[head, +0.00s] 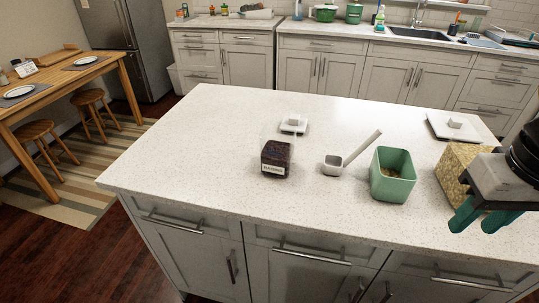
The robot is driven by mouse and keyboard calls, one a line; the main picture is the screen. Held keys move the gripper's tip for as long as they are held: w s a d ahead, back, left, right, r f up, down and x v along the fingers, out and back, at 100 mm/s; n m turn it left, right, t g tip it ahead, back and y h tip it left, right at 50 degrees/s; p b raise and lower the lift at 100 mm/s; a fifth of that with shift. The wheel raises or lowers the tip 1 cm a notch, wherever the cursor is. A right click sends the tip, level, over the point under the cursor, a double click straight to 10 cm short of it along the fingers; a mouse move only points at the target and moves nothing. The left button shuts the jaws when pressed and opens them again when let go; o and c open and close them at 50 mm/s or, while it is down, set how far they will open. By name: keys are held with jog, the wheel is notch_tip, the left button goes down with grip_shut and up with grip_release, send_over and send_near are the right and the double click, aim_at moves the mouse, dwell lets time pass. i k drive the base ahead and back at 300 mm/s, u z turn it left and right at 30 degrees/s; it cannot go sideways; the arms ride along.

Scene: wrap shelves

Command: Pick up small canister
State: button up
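The small canister (276,158) is a clear, squarish container with dark contents and a white label low on its front. It stands upright on the white speckled island top, left of the other containers. A small white lid (293,126) with a raised knob lies just behind it. My gripper (478,223), with teal fingers, is at the right edge of the head view, well to the right of the small canister. Its fingers are apart with nothing between them.
The island's left part (190,150) is clear.

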aim_at(278, 150)
jog(key=u, duration=2.85)
jog(key=i, duration=3.2)
jog(key=z, duration=4.9)
jog(key=i, duration=0.5)
